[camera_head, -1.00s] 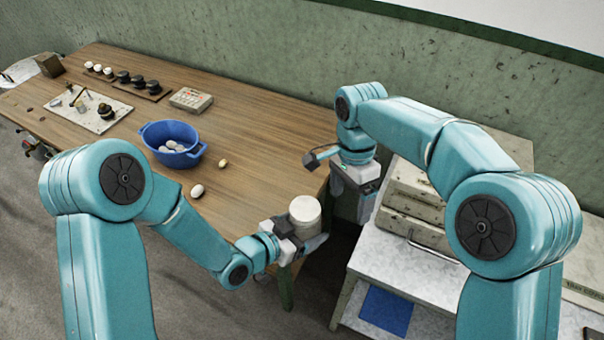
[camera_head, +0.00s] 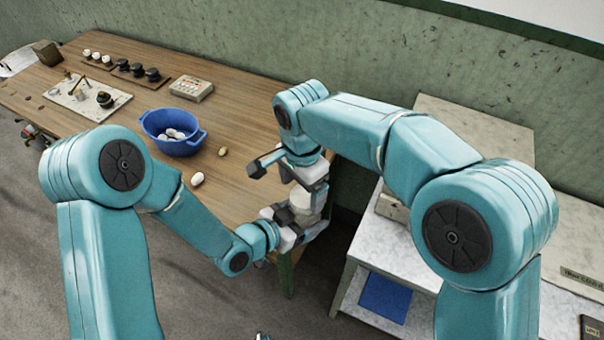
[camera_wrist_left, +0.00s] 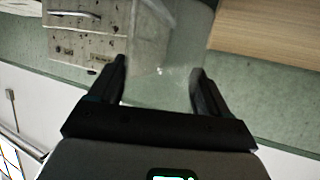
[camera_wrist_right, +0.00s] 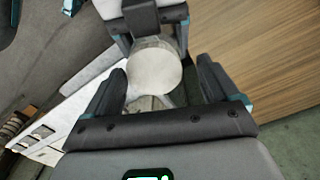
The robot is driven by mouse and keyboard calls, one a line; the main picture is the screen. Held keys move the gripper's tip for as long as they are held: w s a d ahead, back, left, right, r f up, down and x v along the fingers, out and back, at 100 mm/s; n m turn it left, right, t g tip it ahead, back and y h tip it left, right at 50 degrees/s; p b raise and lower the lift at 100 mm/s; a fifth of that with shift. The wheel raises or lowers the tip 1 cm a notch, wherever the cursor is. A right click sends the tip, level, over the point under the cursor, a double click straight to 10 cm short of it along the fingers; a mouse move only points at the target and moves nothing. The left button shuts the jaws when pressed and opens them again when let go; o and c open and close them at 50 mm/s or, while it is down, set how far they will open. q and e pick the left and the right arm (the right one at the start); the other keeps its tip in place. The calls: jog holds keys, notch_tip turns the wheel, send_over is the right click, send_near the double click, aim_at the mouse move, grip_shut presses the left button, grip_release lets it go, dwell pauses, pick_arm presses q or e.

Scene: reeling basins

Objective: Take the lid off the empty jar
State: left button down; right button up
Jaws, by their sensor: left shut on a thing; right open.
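The jar (camera_head: 299,214) is held up off the front right corner of the table, with its pale round lid (camera_wrist_right: 155,72) on top. My left gripper (camera_head: 288,226) is shut around the jar's side. In the left wrist view the clear jar wall (camera_wrist_left: 170,65) fills the space between the fingers. My right gripper (camera_head: 296,186) is just above the jar, open, pointing down. In the right wrist view its fingers (camera_wrist_right: 160,90) stand on either side of the lid, apart from it. In the head view the right gripper partly hides the lid.
A pale cabinet (camera_head: 370,245) with a blue sheet stands on the right. A wall is behind.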

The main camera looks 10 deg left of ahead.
jog(key=shift+d+f, duration=0.1)
jog(key=shift+f, duration=0.1)
jog(key=shift+c, duration=0.3)
jog(key=c, duration=1)
